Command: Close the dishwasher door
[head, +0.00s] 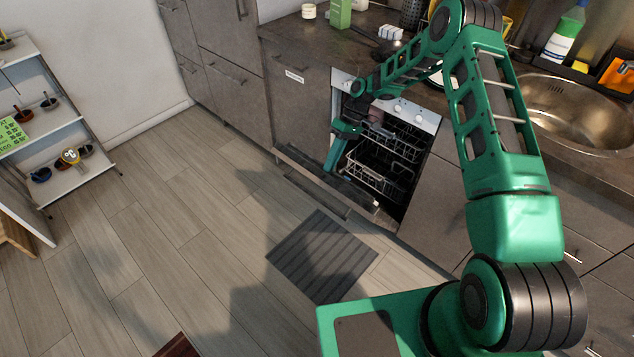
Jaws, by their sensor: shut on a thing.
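The dishwasher (385,150) is under the counter, right of the image middle. A white control strip (420,115) runs along its top. Its dark interior shows an upper and a lower wire rack (378,182), so the front does not look covered by a panel. My green gripper (332,166) points down at the left side of the opening. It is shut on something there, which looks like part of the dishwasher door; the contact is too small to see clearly.
A grey cabinet front with a white label (295,76) adjoins on the left. A dark striped mat (322,256) lies on the floor before the dishwasher. The sink (575,112) is at right, a shelf (65,180) at far left.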

